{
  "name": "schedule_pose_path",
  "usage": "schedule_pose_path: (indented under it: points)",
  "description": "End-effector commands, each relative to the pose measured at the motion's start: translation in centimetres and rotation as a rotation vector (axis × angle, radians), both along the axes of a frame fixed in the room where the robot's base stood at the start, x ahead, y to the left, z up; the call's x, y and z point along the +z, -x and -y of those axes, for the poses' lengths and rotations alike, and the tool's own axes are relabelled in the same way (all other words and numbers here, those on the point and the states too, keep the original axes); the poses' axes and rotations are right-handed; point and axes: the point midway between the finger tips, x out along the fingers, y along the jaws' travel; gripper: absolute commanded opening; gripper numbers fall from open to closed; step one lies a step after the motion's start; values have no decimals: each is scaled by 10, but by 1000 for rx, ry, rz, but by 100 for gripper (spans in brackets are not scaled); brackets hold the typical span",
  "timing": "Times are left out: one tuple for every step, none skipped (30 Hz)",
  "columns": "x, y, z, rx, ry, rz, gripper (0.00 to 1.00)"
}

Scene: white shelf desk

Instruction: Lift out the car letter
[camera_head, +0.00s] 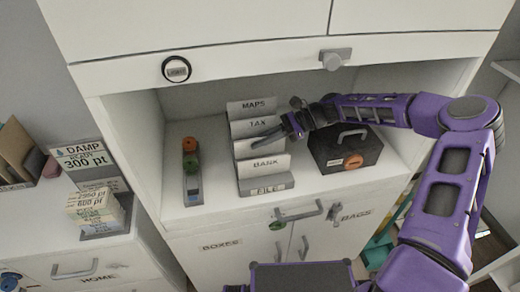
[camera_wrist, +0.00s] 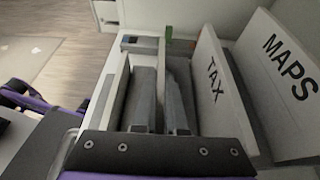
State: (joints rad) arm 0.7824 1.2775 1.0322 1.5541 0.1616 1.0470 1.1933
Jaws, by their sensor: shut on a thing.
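A file holder (camera_head: 267,190) labelled FILE stands on the white shelf with upright dividers MAPS (camera_head: 262,106), TAX (camera_head: 244,128) and BANK (camera_head: 262,170). My gripper (camera_head: 262,138) reaches in from the right, between TAX and BANK. In the wrist view, the two fingers of my gripper (camera_wrist: 160,100) point down into the holder beside the TAX divider (camera_wrist: 222,90). They are shut on a thin, pale upright piece, largely hidden between them. I take it for the car letter, but no CAR label is readable.
A black box (camera_head: 345,150) with a handle and an orange knob stands right of the holder, under my forearm. A narrow stand (camera_head: 193,190) with orange and green knobs stands to the left. The cabinet overhang (camera_head: 240,65) is above. Bare shelf lies between stand and holder.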

Motion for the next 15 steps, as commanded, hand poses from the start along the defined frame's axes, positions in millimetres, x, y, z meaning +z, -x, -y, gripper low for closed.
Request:
schedule_pose_path:
  points:
    - [0,0,0,0,0,0,0]
    - [0,0,0,0,0,0,0]
    - [0,0,0,0,0,0,0]
    - [0,0,0,0,0,0,0]
    - [1,0,0,0,0,0,0]
    - [1,0,0,0,0,0,0]
    - [2,0,0,0,0,0,0]
    - [3,0,0,0,1,1,0]
    - [5,0,0,0,1,1,0]
    - [7,0,0,0,1,1,0]
    - [10,0,0,0,1,1,0]
    - [13,0,0,1,3,2,0]
    - [17,0,0,1,3,2,0]
    - [20,0,0,0,2,3,0]
    - [26,0,0,1,4,3,0]
